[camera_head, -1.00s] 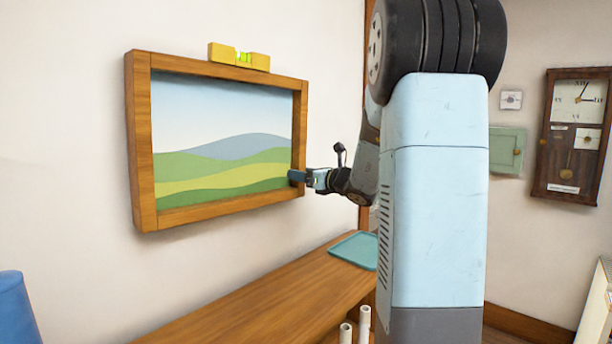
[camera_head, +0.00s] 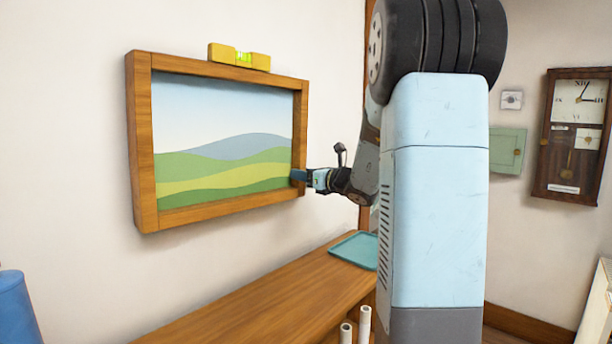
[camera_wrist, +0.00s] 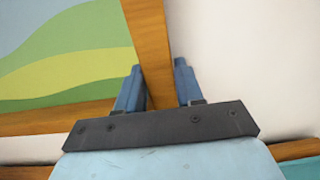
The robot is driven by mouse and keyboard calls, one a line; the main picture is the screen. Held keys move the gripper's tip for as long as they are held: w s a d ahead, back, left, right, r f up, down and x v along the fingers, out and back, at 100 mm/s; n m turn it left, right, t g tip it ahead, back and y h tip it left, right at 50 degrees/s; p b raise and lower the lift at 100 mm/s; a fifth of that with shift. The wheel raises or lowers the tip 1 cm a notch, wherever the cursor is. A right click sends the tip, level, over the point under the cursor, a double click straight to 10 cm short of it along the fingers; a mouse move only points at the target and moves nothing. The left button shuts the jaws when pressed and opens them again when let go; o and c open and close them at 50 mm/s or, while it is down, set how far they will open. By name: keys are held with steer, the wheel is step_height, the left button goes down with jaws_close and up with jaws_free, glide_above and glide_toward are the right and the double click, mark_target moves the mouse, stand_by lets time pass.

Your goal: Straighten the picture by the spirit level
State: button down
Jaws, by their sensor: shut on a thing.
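The framed landscape picture (camera_head: 140,155) hangs on the wall at the left of the head view, in a brown wooden frame. A yellow spirit level (camera_head: 222,54) with a green vial rests on its top edge. My gripper (camera_head: 298,176) is at the frame's lower right side. In the wrist view my gripper (camera_wrist: 158,85) is shut on the frame's right side bar (camera_wrist: 150,45), one blue finger on each side of it. The lower right corner of the frame is partly hidden by the fingers and the gripper body.
A wooden shelf or bench top (camera_head: 250,310) runs below the picture, with a teal tray (camera_head: 354,250) on it. Pale posts (camera_head: 364,322) stand near its front. A pendulum clock (camera_head: 572,140) and green box (camera_head: 506,150) hang at the right. A blue object (camera_head: 15,308) is at lower left.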

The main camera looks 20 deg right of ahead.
steer(key=shift+w+d+r+n, duration=0.3)
steer(key=shift+d+r, duration=0.25)
steer(key=shift+d, duration=0.15)
steer(key=c, duration=0.8)
jaws_free()
steer(key=shift+s, duration=0.1)
steer(key=v, duration=1.3)
steer(key=shift+s, duration=0.35)
steer(key=shift+d+f, duration=0.1)
steer(key=shift+f, duration=0.05)
